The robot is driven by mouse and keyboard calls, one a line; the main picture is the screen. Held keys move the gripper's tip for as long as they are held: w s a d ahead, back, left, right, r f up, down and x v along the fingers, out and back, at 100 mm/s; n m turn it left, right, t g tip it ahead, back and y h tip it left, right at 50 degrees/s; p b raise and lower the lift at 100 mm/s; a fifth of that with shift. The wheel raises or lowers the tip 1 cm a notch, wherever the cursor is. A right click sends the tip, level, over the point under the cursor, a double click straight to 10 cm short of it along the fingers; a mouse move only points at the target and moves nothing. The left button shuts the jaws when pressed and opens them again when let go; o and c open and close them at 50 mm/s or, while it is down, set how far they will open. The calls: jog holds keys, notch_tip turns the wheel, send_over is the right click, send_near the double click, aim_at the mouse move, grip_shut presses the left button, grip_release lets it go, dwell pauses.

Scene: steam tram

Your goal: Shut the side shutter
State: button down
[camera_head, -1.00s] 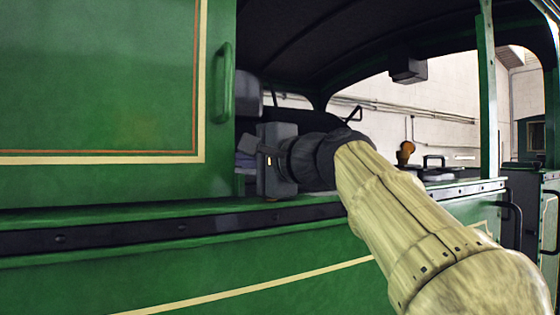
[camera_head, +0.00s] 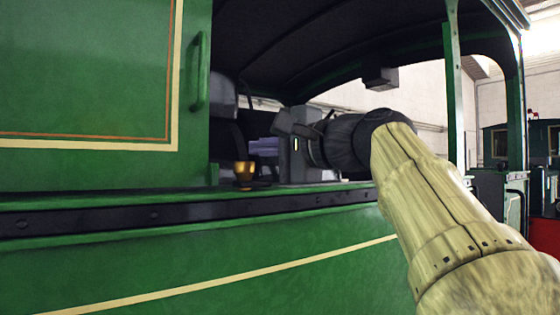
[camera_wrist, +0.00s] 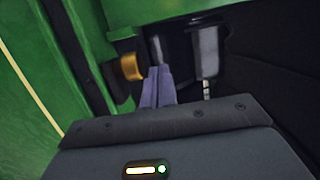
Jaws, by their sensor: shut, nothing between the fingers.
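The side shutter appears to be the big green panel (camera_head: 90,60) with cream and orange lining at the left of the head view. A vertical green bar handle (camera_head: 201,72) is near its right edge. The cab side to its right is an open gap. My gripper (camera_head: 258,147) is in this opening, right of and below the handle and apart from it. Its fingers point left and are shut and empty. The wrist view also shows the closed fingertips (camera_wrist: 158,84). The handle cannot be made out clearly in the wrist view.
A small brass cup-like fitting (camera_head: 244,174) stands on the green sill near my fingers; it also shows in the wrist view (camera_wrist: 131,67). A dark riveted rail (camera_head: 100,222) runs below the sill. A green post (camera_head: 454,90) bounds the opening at right.

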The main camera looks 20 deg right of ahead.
jog(key=b+v, duration=0.1)
jog(key=v, duration=0.3)
jog(key=shift+d, duration=0.1)
jog(key=shift+w, duration=0.15)
jog(key=shift+f, duration=0.15)
